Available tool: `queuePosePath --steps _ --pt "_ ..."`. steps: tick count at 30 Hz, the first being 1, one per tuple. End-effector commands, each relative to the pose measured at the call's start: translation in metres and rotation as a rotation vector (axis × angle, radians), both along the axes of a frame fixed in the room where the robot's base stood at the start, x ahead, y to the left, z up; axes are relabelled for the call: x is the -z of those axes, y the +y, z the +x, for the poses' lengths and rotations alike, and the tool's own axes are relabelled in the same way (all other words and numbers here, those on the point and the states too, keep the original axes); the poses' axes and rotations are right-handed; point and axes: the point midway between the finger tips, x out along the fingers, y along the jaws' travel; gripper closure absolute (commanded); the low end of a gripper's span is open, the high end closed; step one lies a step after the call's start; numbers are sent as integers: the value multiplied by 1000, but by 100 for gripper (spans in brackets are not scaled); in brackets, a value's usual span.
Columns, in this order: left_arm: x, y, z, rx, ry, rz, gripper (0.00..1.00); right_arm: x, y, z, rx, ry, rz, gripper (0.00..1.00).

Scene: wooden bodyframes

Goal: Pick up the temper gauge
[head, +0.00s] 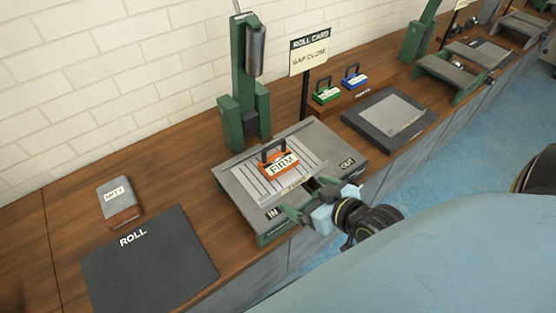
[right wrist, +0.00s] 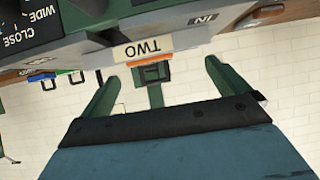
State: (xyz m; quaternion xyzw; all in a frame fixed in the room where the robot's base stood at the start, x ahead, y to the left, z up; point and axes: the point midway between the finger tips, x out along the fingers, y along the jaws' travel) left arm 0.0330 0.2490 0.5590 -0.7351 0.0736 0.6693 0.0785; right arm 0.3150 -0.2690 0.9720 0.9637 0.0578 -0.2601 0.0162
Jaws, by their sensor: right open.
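An orange block (head: 276,166) with a dark handle on top and a pale FIRM label sits on the ribbed bed of the grey and green machine (head: 240,190). I take it to be the temper gauge, but no label says so. My right gripper (head: 300,198) is open and empty at the machine's front edge, in front of the block and apart from it. In the right wrist view, which is upside down, a pale TWO plate with an orange strip (right wrist: 150,50) shows beyond the open fingers (right wrist: 160,75). My left gripper is not in view.
A dark ROLL mat (head: 150,262) and a small grey labelled block (head: 118,203) lie at left. A ROLL CARD sign (head: 309,55) stands behind the machine. Green (head: 326,92) and blue (head: 354,78) handled blocks sit on a wooden shelf. A dark pad (head: 390,120) lies right.

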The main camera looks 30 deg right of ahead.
Motion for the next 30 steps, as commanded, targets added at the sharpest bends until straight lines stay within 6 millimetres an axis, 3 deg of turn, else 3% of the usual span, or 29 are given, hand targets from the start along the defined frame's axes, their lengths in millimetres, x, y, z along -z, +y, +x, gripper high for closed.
queuePosePath --steps 8,18,30 --pt "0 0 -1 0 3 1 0 -9 -20 14 41 -134 9 0" --pt "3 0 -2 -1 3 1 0 12 -16 67 42 -137 11 0" --pt "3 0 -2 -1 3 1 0 23 -14 102 41 -137 11 0"
